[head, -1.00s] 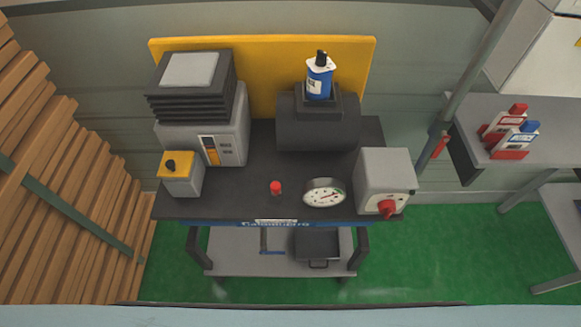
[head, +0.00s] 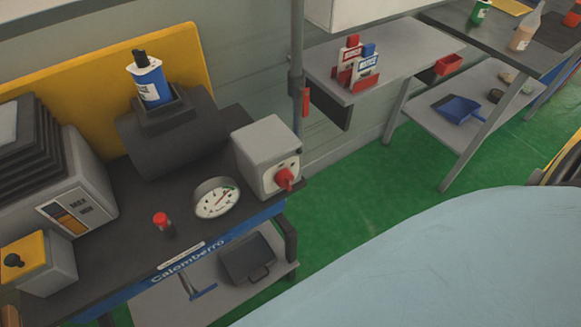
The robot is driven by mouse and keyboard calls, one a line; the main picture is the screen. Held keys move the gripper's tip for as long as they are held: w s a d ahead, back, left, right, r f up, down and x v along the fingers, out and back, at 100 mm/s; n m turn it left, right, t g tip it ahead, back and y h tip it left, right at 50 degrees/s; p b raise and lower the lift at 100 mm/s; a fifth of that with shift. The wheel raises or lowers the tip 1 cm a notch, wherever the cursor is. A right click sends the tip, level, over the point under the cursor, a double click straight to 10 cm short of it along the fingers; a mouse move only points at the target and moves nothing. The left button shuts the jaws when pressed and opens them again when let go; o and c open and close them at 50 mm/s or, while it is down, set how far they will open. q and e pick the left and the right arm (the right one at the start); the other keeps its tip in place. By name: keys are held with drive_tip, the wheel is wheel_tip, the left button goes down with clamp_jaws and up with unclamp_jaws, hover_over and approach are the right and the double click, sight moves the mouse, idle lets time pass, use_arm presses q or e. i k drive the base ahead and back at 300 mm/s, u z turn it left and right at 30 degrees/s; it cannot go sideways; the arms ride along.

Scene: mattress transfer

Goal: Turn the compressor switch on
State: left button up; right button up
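The compressor unit stands on a dark bench (head: 110,262) at the left of the head view. A grey box (head: 262,142) at the bench's right end carries a red rotary switch (head: 284,178) on its front face. I cannot tell the switch's setting from here. A round white gauge (head: 216,199) sits left of the box, and a small red-topped knob (head: 161,220) is further left. A dark cylinder (head: 170,135) with a blue bottle (head: 148,80) on top lies behind them. Neither of my grippers shows in the view.
A grey table (head: 395,55) with red and blue bottles stands beyond a vertical post (head: 297,70). Green floor (head: 350,195) is clear between bench and table. A large pale blue surface (head: 440,260) fills the lower right. A blue dustpan (head: 458,108) lies on a low shelf.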

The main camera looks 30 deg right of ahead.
sight(284, 178)
drive_tip(key=z, duration=0.65)
drive_tip(key=k, duration=0.35)
drive_tip(key=z, duration=0.3)
drive_tip(key=i, duration=0.5)
